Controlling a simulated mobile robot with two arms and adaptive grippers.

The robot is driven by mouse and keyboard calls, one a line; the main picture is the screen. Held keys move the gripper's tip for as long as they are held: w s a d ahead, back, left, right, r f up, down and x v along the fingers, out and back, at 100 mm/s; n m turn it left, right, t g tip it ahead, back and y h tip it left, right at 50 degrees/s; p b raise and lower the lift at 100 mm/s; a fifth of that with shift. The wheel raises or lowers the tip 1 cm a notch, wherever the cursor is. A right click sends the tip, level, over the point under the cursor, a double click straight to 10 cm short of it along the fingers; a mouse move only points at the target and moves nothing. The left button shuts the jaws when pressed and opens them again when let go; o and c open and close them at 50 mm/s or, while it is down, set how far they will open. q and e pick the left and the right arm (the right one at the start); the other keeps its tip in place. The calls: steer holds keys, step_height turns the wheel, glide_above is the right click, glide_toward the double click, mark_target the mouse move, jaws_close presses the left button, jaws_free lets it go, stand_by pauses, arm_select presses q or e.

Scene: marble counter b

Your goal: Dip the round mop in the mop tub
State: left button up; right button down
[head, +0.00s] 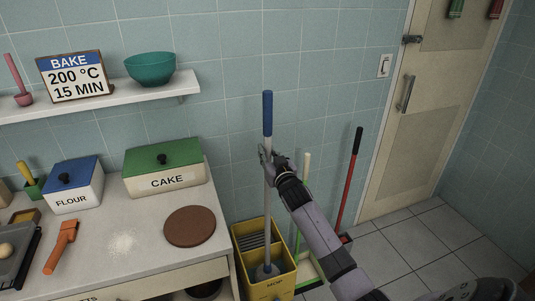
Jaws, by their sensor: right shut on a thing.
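The round mop (267,197) stands nearly upright, with a blue grip at the top and a grey shaft. Its lower end, a small grey-blue round part, shows within the opening of the yellow mop tub (282,285). The tub is on the floor at the counter's right end, has a dark slatted part at its back and is marked MOP. I cannot tell whether the mop head touches the tub's bottom. My right gripper (267,155) is shut on the mop's shaft, below the blue grip. My left gripper is not in view.
A red-handled tool (349,185) and a cream-and-green-handled one (305,185) stand right of the tub, partly behind my right arm. The counter (150,270) at left holds cake and flour boxes and a brown round board (190,226). Tiled floor (400,235) is free toward the door.

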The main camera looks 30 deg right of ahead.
mark_target(270, 98)
steer(key=shift+r+p, duration=5.9)
steer(key=shift+r, duration=1.1)
steer(key=shift+r+p, duration=2.25)
steer(key=shift+r, duration=0.3)
